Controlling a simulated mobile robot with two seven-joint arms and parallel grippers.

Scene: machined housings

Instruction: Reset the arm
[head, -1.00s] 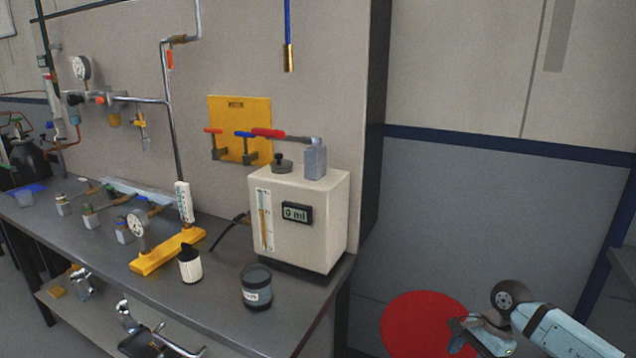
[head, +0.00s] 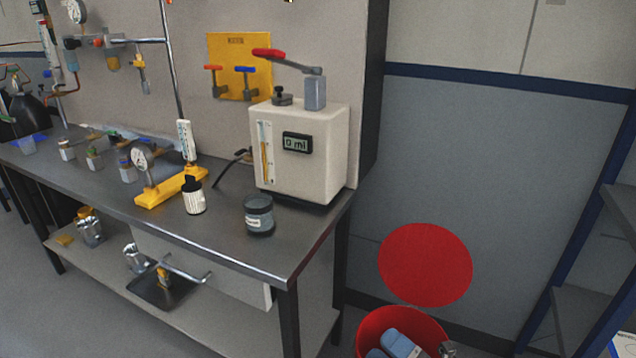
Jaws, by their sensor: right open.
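My right gripper (head: 448,349) shows only as a small grey piece at the bottom edge, beside the red bucket (head: 372,327); the rest of it and its arm are out of frame. It is open, and I see nothing held in it. My left gripper is not in view. The white dispenser box (head: 330,155) stands on the right end of the bench, its display reading 0 ml. Its lever with a red handle (head: 268,53) slants up to the left from the grey block (head: 315,93) on top.
A dark jar (head: 259,215), a white bottle with a black cap (head: 194,196) and a gauge on a yellow base (head: 165,193) stand on the metal bench (head: 215,235). Blue items lie in the bucket. Grey shelving (head: 580,315) stands at right.

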